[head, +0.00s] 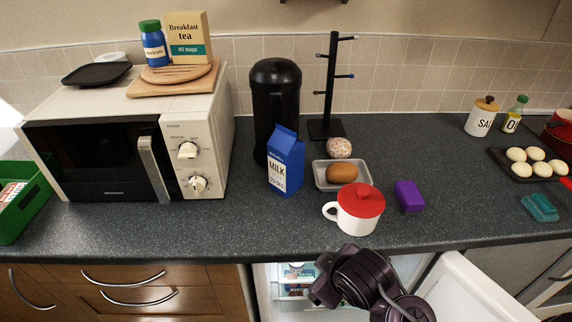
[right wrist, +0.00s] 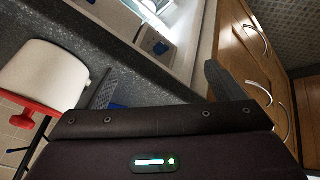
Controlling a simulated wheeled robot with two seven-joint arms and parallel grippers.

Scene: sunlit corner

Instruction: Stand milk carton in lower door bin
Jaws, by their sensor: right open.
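The blue milk carton (head: 286,162) stands upright on the dark counter in the head view, left of the white mug with the red lid (head: 358,208). Below the counter, the fridge stands open; its white door (head: 474,292) is swung out at the lower right. The lower door bin cannot be made out. My right gripper (head: 328,283) is below the counter's front edge, in front of the fridge opening, apart from the carton. In the right wrist view its fingers (right wrist: 163,86) are spread, with no object visibly held. My left gripper is out of view.
A grey tray (head: 322,183) with a brown item, a black bin (head: 275,100) and a mug tree (head: 329,90) stand near the carton. A purple block (head: 409,196) lies right of the mug. A microwave (head: 130,140) fills the left. The counter front left of the mug is clear.

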